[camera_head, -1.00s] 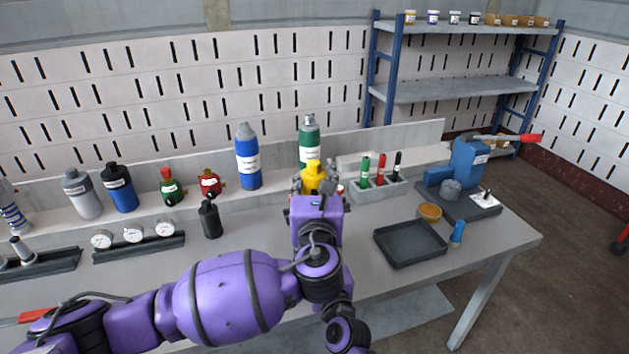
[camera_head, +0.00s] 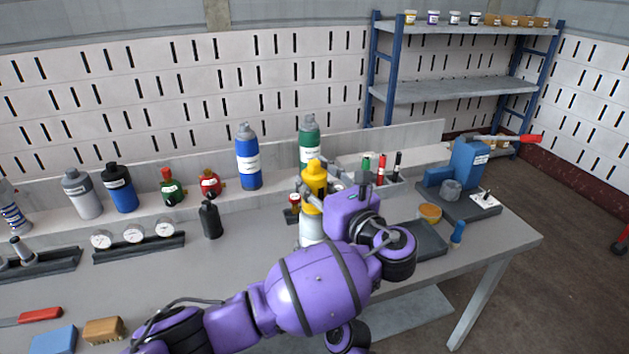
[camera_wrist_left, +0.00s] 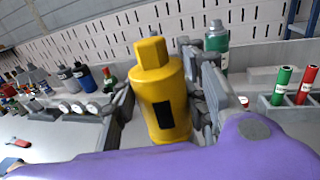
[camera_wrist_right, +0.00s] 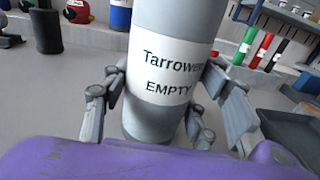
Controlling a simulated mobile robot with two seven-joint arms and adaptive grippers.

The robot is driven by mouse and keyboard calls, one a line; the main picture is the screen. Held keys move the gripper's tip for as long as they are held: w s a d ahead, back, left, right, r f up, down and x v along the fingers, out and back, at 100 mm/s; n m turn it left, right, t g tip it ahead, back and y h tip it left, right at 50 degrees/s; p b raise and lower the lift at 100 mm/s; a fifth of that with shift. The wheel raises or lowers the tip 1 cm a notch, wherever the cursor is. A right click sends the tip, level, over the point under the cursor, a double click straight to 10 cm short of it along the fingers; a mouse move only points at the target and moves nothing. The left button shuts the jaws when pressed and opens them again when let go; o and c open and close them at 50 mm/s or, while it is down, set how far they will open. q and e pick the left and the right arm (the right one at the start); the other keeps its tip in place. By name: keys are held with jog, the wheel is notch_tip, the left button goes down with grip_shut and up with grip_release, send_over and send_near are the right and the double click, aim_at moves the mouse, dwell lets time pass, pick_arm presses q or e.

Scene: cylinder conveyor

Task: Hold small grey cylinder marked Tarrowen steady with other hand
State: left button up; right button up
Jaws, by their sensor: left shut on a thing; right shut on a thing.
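The small grey cylinder marked Tarrowen and EMPTY (camera_wrist_right: 165,80) stands upright on the bench, and its lower body shows in the head view (camera_head: 312,230). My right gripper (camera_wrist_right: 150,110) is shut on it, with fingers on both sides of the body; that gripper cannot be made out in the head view. A yellow cap-like piece with a black patch (camera_wrist_left: 163,95) sits right above the grey body in the head view (camera_head: 314,172). My left gripper (camera_head: 317,190) is shut on this yellow piece, reaching from the right.
A blue cylinder (camera_head: 248,160) and a green one (camera_head: 309,142) stand behind. A black bottle (camera_head: 210,219) is to the left, near the gauges (camera_head: 133,233). A marker holder (camera_head: 392,182) and a partly covered dark tray (camera_head: 432,243) are to the right.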

pick_arm(q)
jog(key=shift+a, duration=0.1)
jog(key=n+g+y, duration=0.3)
jog(key=shift+y, duration=0.3)
jog(key=shift+n+g+y, duration=1.3)
jog(key=shift+n+g, duration=0.2)
jog(key=shift+g, duration=0.4)
jog(key=o, duration=1.4)
jog(key=shift+c, duration=0.2)
